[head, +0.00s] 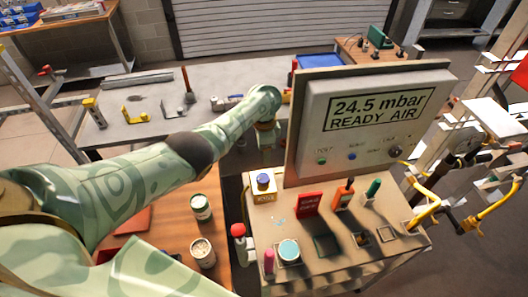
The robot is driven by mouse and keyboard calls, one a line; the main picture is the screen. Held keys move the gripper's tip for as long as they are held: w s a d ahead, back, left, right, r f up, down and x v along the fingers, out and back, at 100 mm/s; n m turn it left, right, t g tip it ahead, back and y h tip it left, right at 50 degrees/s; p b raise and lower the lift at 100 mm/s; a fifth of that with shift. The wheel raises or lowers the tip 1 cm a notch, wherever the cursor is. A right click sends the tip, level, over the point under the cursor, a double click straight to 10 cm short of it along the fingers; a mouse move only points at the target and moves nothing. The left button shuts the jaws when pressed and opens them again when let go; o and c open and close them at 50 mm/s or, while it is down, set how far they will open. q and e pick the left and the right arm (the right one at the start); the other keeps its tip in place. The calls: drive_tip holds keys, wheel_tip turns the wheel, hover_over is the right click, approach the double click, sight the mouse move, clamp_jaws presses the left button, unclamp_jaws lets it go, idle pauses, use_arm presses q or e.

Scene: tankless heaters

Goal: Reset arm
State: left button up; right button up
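My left arm, patterned in pale and dark green, reaches in from the left and bends downward at its far end. My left gripper (267,155) hangs there, pointing down, just left of the display panel (372,115) and above the gap between the grey bench and the control console. Its fingers are small and partly lost against the background, so I cannot tell whether they are open or shut. I see nothing clearly held in it. My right gripper is not in view.
The console (290,215) carries a blue button on a yellow block (263,182), a red block (308,204) and coloured handles. The display reads 24.5 mbar, READY AIR. Two cans (201,207) stand on a wooden table. Tools lie on the grey bench (150,125). Yellow pipes are at right.

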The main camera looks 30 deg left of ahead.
use_arm(q)
drive_tip(key=shift+r, duration=0.4)
